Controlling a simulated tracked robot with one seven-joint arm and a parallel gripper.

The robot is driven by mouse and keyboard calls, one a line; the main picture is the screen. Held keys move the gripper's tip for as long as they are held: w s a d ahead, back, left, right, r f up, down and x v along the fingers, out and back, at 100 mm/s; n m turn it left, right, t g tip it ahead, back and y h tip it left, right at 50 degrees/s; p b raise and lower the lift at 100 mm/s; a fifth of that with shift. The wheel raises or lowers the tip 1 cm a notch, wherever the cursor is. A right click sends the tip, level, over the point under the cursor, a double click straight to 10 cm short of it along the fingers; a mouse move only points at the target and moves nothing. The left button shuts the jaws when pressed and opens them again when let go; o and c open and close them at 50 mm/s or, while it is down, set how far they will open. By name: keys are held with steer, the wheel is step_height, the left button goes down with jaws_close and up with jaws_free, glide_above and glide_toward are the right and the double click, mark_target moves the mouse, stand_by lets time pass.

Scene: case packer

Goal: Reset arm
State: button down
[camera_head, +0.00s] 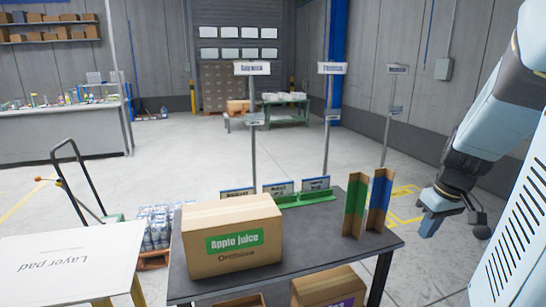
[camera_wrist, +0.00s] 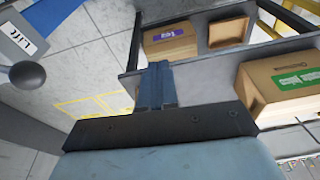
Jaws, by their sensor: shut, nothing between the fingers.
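My arm reaches in from the right side of the head view, and my gripper (camera_head: 428,228) hangs beyond the right end of the dark table. Its blue fingers are together, with nothing between them. In the wrist view my gripper (camera_wrist: 154,70) also shows with its blue fingers close together, pointing toward the table's edge. It appears apart from the table and the boxes.
A cardboard Apple Juice box (camera_head: 232,238) stands on the dark table (camera_head: 335,228). Green and blue corner boards (camera_head: 379,200) stand upright near its right end. A purple-labelled box (camera_head: 328,288) is below in front. A layer pad (camera_head: 62,265) lies at left. Floor behind is open.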

steer(key=s+a+r+m+t, duration=0.1)
steer(key=s+a+r, duration=0.3)
steer(key=a, duration=0.4)
steer(key=s+a+r+m+t, duration=0.1)
steer(key=s+a+r+t, duration=0.1)
steer(key=s+a+r, duration=0.2)
steer(key=a+r, duration=0.3)
steer(key=shift+a+r+h, duration=0.3)
steer(key=shift+a, duration=0.1)
steer(key=shift+d, duration=0.1)
